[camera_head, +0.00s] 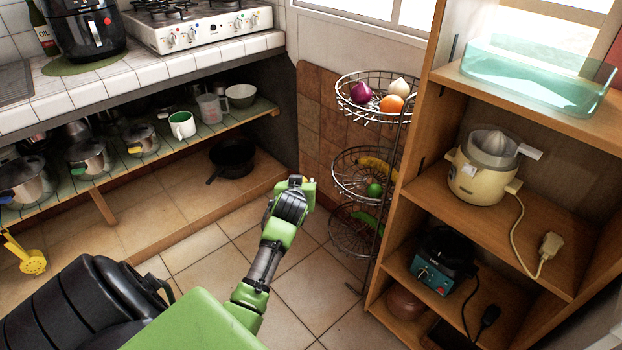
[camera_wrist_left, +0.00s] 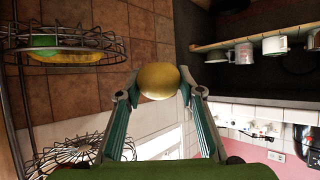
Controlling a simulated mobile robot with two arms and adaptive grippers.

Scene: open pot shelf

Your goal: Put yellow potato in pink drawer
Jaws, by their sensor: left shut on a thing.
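My left gripper (camera_wrist_left: 160,88) is shut on a yellow potato (camera_wrist_left: 158,80), which sits between its fingertips in the left wrist view. In the head view my left gripper (camera_head: 303,187) is above the tiled floor, left of the wire basket stand, and the potato is mostly hidden there. No pink drawer can be made out in the head view. A pink surface (camera_wrist_left: 255,154) shows at the lower right of the left wrist view; I cannot tell that it is a drawer. My right gripper is not in view.
A tiered wire basket (camera_head: 372,114) holding produce stands close to my left gripper's right. A wooden shelf (camera_head: 520,215) with appliances is at the right. A counter (camera_head: 150,80) with a low pot shelf (camera_head: 160,160) is at the left. Floor between is clear.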

